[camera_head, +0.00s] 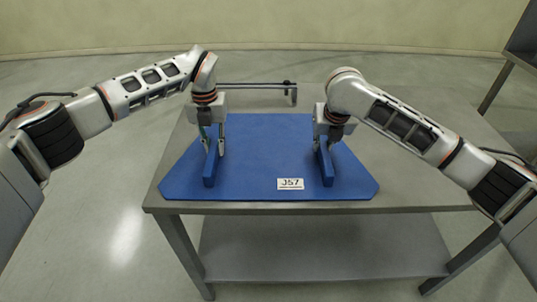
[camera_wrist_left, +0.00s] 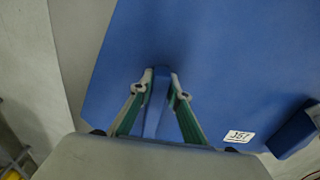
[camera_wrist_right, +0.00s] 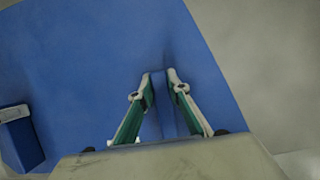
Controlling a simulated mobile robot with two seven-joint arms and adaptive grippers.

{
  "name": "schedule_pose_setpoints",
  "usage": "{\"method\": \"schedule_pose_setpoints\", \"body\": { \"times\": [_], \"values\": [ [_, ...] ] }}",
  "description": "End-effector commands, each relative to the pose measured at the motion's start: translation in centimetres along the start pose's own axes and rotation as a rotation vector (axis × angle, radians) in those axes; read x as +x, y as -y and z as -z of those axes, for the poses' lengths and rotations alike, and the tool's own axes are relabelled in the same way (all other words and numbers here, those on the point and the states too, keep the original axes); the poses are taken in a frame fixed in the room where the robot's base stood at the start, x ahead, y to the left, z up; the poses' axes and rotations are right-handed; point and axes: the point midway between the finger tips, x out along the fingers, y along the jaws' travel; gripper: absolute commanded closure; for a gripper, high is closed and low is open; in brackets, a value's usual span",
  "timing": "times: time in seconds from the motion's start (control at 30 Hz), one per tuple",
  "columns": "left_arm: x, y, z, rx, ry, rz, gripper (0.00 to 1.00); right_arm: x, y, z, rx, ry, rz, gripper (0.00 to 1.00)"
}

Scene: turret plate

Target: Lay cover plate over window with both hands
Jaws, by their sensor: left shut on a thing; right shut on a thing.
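The blue cover plate (camera_head: 268,150) has clipped front corners, two upright bar handles and a white label reading J57 (camera_head: 290,184). It looks level over the table; I cannot tell whether it touches the top. My left gripper (camera_head: 213,148) is shut on the left handle (camera_head: 209,174). My right gripper (camera_head: 324,146) is shut on the right handle (camera_head: 327,174). In the left wrist view the fingers straddle the handle (camera_wrist_left: 154,122); the right wrist view shows the same grip on the plate (camera_wrist_right: 90,60). No window shows; anything under the plate is hidden.
The grey metal table (camera_head: 420,185) has bare top to the right of the plate and a lower shelf (camera_head: 320,250). A dark rail (camera_head: 250,86) stands at the back. Another dark piece of furniture (camera_head: 523,40) is at the far right.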

Motion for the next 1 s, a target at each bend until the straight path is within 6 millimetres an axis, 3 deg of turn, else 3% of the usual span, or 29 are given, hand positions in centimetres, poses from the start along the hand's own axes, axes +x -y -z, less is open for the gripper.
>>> {"method": "schedule_pose_setpoints", "body": {
  "times": [0.37,1.0],
  "values": [
    [-1.0,0.1,-0.1,0.0,0.005,0.001,1.0,-0.9,-0.1,-0.5,0.0,0.006,-0.002,1.0],
    [-5.4,0.1,-0.1,0.0,0.007,0.002,1.0,-5.0,-0.1,-2.2,0.0,0.008,-0.002,1.0]
  ]
}}
